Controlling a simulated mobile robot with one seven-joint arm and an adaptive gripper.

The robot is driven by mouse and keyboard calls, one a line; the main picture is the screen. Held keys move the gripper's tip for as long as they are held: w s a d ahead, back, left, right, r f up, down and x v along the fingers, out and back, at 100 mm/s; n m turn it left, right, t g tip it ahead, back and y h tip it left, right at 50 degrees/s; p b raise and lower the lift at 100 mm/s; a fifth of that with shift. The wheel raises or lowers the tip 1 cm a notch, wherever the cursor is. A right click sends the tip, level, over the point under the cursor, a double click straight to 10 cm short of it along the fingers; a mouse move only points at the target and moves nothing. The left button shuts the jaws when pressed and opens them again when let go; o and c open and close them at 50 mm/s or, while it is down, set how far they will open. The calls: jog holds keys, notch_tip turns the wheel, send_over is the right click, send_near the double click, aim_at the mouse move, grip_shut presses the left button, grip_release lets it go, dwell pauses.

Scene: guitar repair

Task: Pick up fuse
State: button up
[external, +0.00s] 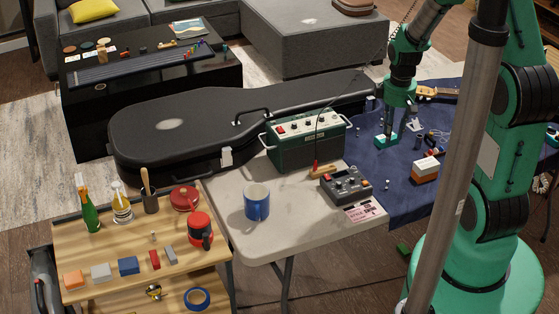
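My gripper (386,141) is at the end of the green arm, pointing down, low over the dark blue cloth (390,185) on the table. Its fingertips are too small to show whether they are open or shut. I cannot make out the fuse for sure. Several small items lie on the cloth right of the gripper, among them a small whitish piece (416,125). Anything under or between the fingers is hidden.
A green amplifier (300,146) stands left of the gripper, with a grey pedal box (346,187) in front. An orange-and-white block (425,170) is to the right. A black guitar case (190,125) lies behind. A blue mug (256,202) stands on the white table.

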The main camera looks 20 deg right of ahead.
jog(key=n, duration=0.1)
send_over(388, 182)
notch_tip(388, 182, down, 8)
jog(key=shift+r+g, duration=0.2)
jog(key=shift+g, duration=0.2)
jog(key=shift+f, duration=0.15)
notch_tip(388, 182, down, 8)
jog(key=shift+r+b, duration=0.1)
jog(key=shift+b, duration=0.45)
jog(key=shift+f, duration=0.25)
jog(key=shift+f, duration=0.1)
jog(key=shift+w+f+b, duration=0.15)
jog(key=shift+f+b, duration=0.45)
jog(key=shift+f, duration=1.9)
grip_shut()
